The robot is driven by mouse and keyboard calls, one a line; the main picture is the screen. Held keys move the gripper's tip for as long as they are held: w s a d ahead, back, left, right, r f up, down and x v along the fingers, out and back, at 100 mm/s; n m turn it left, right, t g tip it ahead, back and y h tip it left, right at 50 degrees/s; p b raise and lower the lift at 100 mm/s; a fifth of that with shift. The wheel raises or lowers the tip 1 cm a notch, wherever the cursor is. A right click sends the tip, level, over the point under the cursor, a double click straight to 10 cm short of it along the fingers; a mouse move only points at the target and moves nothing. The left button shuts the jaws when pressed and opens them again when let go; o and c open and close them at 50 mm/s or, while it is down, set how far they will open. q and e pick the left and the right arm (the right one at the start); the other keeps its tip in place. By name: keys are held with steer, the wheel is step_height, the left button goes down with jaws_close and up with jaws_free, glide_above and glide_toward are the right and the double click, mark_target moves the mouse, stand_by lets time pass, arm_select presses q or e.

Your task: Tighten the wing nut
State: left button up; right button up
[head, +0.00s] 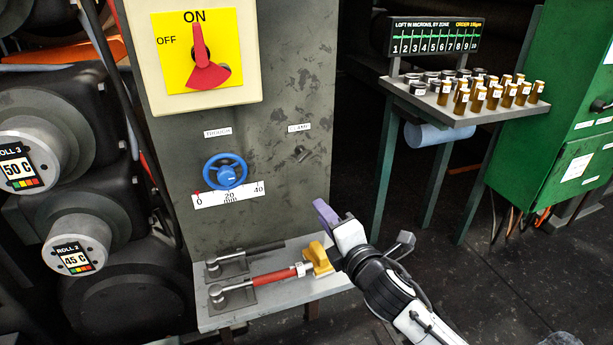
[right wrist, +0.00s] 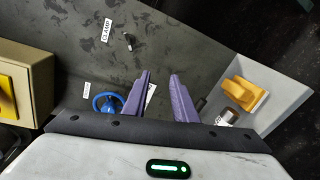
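The wing nut (head: 301,153) appears as a small dark metal part on the grey machine panel, just below the "CLAMP" label. It also shows in the right wrist view (right wrist: 128,41), beyond the fingertips and to the upper left; its exact wing angle is too small to tell. My right gripper (head: 325,213) is in front of the panel, below and to the right of the wing nut and apart from it. In the right wrist view its two purple fingers (right wrist: 160,76) stand apart with nothing between them. My left gripper is not in view.
A blue handwheel (head: 225,171) with a scale sits left of the wing nut. A grey shelf (head: 268,311) below holds a red-handled tool (head: 273,278) and a yellow block (head: 319,259), close to my right gripper. A bottle stand (head: 468,112) is at right.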

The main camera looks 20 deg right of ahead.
mark_target(307, 156)
steer(key=w+d+r+n+t+b, duration=0.1)
steer(key=w+r+n+t, duration=0.1)
steer(key=w+r+n, duration=0.3)
steer(key=shift+m+h, duration=0.3)
steer(key=shift+m, duration=0.3)
steer(key=w, duration=0.3)
steer(key=w+r, duration=0.1)
steer(key=w, duration=0.2)
steer(key=w+b, duration=0.1)
steer(key=w, duration=0.2)
steer(key=shift+a+r, duration=0.15)
steer(key=shift+r, duration=0.05)
jaws_close()
